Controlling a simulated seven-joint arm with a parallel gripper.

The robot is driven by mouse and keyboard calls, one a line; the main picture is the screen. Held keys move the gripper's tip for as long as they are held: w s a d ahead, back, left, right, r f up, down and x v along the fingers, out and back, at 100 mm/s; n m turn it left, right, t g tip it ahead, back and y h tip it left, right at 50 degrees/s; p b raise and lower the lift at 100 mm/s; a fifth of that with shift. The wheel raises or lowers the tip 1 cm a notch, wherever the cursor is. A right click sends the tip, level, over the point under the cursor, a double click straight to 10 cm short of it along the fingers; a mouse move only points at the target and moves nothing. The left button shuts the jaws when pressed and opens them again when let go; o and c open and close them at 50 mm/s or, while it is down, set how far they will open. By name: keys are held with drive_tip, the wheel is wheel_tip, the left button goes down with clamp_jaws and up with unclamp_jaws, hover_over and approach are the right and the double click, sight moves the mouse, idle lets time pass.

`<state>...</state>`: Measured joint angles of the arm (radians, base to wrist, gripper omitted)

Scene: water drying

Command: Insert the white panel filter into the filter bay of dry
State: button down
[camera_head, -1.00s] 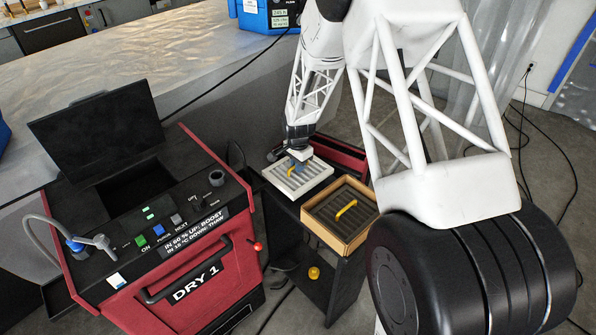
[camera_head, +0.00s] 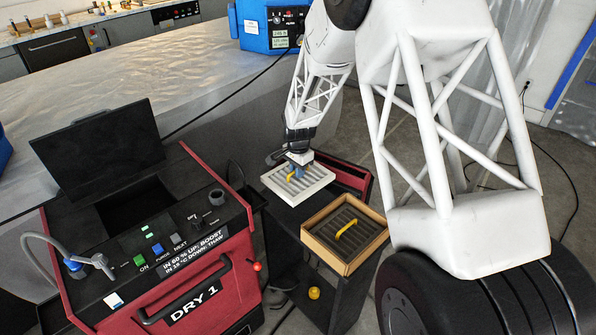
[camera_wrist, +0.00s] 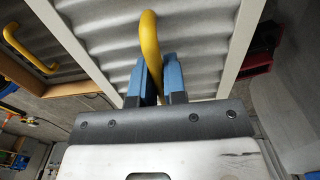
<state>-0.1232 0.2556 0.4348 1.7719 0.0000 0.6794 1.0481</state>
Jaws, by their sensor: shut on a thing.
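The white panel filter (camera_head: 318,181) is a white frame around grey pleats with a yellow handle. My gripper (camera_head: 297,170) is over it, at the small black stand's left back side. In the wrist view my blue fingers (camera_wrist: 157,80) are shut on the yellow handle (camera_wrist: 150,40), with the pleats (camera_wrist: 195,50) behind. I cannot tell whether the filter rests on the stand or hangs just above it. The red machine DRY 1 (camera_head: 185,319) stands at the left, its black lid (camera_head: 98,150) raised over a dark open bay (camera_head: 118,203).
A tan-framed filter (camera_head: 315,238) with a yellow handle lies on the black stand, right beside the white one. A red tray (camera_head: 350,177) is behind. A grey hose (camera_head: 45,240) and a control panel top DRY 1. A blue unit (camera_head: 268,22) stands on the back bench.

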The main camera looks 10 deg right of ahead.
idle(0.4)
drive_tip(key=w+a+r, duration=0.4)
drive_tip(key=a+r, duration=0.7)
drive_tip(key=a, duration=0.2)
drive_tip(key=s+a, duration=0.2)
drive_tip(key=a, duration=0.5)
drive_tip(key=s+a, duration=0.2)
drive_tip(key=a, duration=0.5)
drive_tip(key=s+a, duration=0.2)
drive_tip(key=a, duration=0.4)
drive_tip(key=shift+s+a+r, duration=0.1)
drive_tip(key=shift+a+r, duration=0.1)
drive_tip(key=shift+a, duration=0.2)
drive_tip(key=s+a, duration=0.5)
drive_tip(key=a, duration=0.3)
drive_tip(key=s+a, duration=0.5)
drive_tip(key=a, duration=0.4)
drive_tip(key=shift+s, duration=0.2)
drive_tip(key=shift+f, duration=0.1)
drive_tip(key=shift+f, duration=3.05)
